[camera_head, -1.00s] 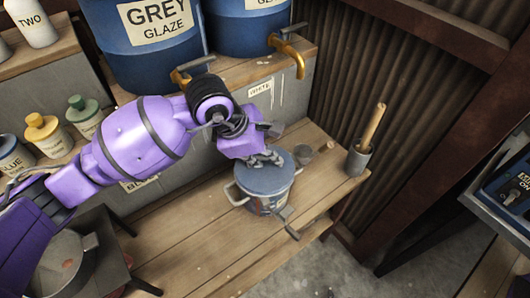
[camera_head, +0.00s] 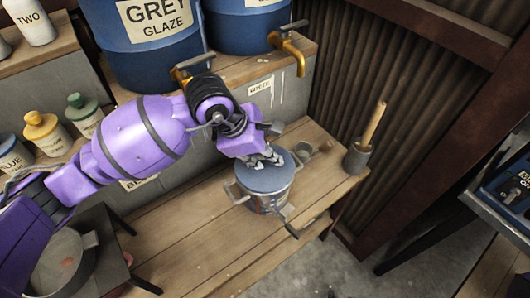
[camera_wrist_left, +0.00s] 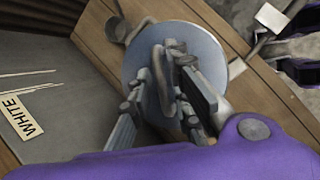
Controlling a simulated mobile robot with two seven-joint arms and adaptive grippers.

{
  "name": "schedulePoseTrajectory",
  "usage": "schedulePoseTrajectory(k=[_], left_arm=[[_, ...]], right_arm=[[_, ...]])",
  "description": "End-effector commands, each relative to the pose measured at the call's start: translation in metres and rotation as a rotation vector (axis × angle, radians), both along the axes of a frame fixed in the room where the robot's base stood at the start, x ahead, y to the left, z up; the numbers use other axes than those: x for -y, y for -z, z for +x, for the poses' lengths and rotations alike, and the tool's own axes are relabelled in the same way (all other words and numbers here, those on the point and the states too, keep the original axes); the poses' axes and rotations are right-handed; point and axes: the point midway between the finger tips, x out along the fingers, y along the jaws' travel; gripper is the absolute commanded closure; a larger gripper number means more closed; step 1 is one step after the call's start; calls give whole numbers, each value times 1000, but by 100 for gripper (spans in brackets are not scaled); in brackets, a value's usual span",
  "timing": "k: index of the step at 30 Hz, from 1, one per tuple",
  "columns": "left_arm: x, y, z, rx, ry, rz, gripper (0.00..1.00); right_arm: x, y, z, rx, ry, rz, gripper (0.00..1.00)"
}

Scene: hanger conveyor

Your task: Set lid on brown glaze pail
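The pail (camera_head: 270,204) stands upright on the wooden bench, with side handles and a partly hidden label. Its round blue-grey lid (camera_head: 264,179) lies on top and looks level with the rim. The lid also fills the middle of the left wrist view (camera_wrist_left: 208,48). My left gripper (camera_head: 264,160) is just above the lid. Its fingers are spread on both sides of the lid's loop handle (camera_wrist_left: 164,85) and look open. Whether a finger touches the handle is hard to tell.
A grey holder with a wooden-handled tool (camera_head: 358,158) and a small cup (camera_head: 304,151) stand right of the pail. Blue glaze barrels (camera_head: 150,50) with brass taps (camera_head: 290,46) are behind. A pot (camera_head: 62,262) is at lower left. The bench front-left of the pail is clear.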

Motion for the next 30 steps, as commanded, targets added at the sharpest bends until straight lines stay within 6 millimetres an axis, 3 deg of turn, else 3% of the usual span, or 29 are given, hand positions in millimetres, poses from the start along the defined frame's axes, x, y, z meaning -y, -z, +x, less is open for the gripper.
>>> schedulePoseTrajectory(k=[11,17,26,30], left_arm=[[0,0,0,0,0,0,82],[0,0,0,-1,0,0,60],[0,0,0,-1,0,1,60],[-5,-10,-2,1,-1,1,60]], right_arm=[[0,0,0,0,0,0,65],[0,0,0,0,0,0,65],[-1,-1,2,3,-1,2,65],[-1,-1,2,2,0,1,65]])
